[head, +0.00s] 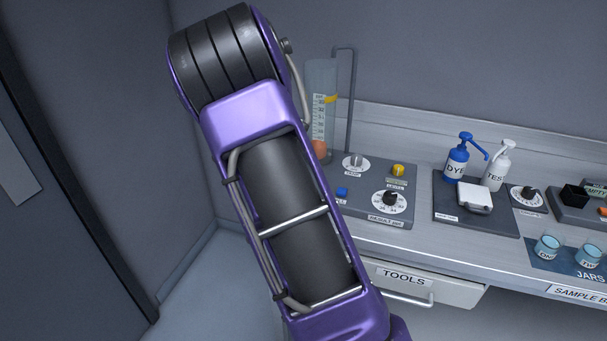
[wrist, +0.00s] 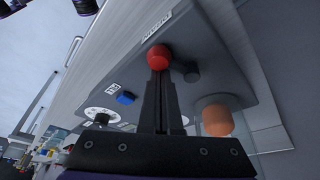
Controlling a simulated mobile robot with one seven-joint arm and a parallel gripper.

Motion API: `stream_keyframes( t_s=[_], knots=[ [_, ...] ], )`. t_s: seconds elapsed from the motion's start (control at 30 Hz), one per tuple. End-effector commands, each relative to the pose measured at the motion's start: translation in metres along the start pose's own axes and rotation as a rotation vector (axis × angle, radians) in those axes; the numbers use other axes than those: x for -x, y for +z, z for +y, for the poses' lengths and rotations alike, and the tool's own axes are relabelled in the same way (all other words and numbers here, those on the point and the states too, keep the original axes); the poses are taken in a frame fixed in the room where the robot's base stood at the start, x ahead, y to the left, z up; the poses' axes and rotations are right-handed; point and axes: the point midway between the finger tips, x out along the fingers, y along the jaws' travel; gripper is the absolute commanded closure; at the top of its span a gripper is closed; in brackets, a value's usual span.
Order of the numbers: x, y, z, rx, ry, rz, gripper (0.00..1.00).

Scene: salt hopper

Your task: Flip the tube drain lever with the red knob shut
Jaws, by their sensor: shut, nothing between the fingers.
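The red knob (wrist: 158,57) shows in the wrist view right at the tips of my gripper (wrist: 158,76). My gripper is shut with its dark fingers together and empty. The knob is not between the fingers; whether the tips touch it I cannot tell. A dark round stub (wrist: 192,73) is just right of the knob and may belong to the lever; its arm is mostly hidden. In the head view the clear graduated tube (head: 319,90) stands at the back left of the bench. My arm covers the red knob and my gripper there.
An orange round part (wrist: 217,120) is close to the right of my fingers; orange also shows by the tube's foot (head: 319,149). A blue button (wrist: 126,98) and a white dial (wrist: 102,116) are to the left. Dye bottle (head: 457,160) and jars (head: 546,248) stand farther right.

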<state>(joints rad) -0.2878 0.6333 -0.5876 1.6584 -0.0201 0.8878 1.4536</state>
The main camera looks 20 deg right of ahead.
Motion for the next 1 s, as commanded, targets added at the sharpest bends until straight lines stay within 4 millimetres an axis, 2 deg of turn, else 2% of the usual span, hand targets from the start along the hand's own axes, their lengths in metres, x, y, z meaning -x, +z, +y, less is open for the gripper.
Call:
stream_keyframes(
  t_s=[0.53, 0.87, 1.0],
  knots=[
    [-0.002, -0.006, -0.015, 0.005, -0.002, 0.000, 1.00],
    [-0.002, -0.006, -0.015, 0.004, -0.002, 0.000, 1.00],
    [-0.003, -0.016, -0.014, 0.002, -0.002, 0.000, 1.00]
  ],
)
